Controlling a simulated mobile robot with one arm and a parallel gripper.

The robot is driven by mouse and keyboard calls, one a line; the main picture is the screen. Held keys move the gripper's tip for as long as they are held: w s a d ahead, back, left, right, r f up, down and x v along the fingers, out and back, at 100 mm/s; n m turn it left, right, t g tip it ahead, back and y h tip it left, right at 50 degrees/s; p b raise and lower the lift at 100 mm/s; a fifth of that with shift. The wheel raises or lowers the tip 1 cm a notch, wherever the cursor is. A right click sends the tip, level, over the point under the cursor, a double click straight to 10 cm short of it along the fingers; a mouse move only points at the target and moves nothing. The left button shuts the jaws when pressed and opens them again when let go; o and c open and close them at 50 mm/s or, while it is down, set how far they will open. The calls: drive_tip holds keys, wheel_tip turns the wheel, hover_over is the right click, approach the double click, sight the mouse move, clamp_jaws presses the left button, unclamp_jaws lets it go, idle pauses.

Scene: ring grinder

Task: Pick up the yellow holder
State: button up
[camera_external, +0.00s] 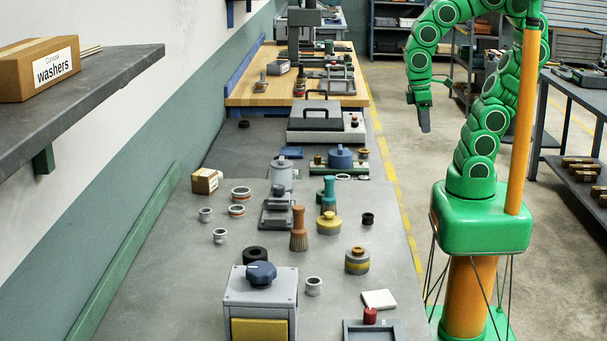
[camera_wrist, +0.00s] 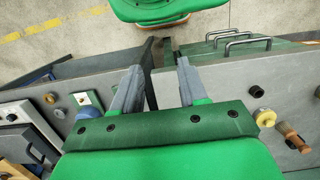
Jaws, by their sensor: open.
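The yellow holder (camera_external: 329,225) is a round, low yellow piece standing on the grey bench. My gripper (camera_external: 420,112) hangs over the floor side of the bench, well apart from the holder and higher up. In the wrist view its two grey fingers (camera_wrist: 159,68) are spread with nothing between them.
A wooden-handled brush (camera_external: 299,230), a small black ring (camera_external: 367,218) and a yellow-banded round tin (camera_external: 357,261) stand close around the holder. A grey box with a blue knob (camera_external: 260,285) stands at the front. The right bench edge is fairly clear.

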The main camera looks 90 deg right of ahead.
drive_tip(key=shift+o, duration=0.4)
drive_tip(key=o, duration=0.8)
drive_tip(key=shift+o, duration=0.2)
drive_tip(key=m+g+y, duration=0.4)
drive_tip(key=m+y, duration=0.6)
drive_tip(key=y, duration=0.1)
hover_over(356, 249)
drive_tip(key=s+d, duration=0.3)
drive_tip(key=d, duration=0.7)
wheel_tip(356, 249, down, 9)
drive_tip(key=w+a+f+m, duration=0.1)
drive_tip(key=f, duration=0.1)
drive_tip(key=w+a+f+m+y, duration=0.1)
drive_tip(key=a, duration=0.1)
drive_tip(key=w+a+f+m+t, duration=0.1)
drive_tip(key=a+f, duration=0.1)
drive_tip(key=shift+w+f+y, duration=0.3)
drive_tip(key=shift+f, duration=0.05)
drive_tip(key=shift+w+a+f+m, duration=0.2)
drive_tip(key=shift+a+f+m, duration=0.25)
drive_tip(key=shift+f+m, duration=0.05)
drive_tip(key=shift+x, duration=2.4)
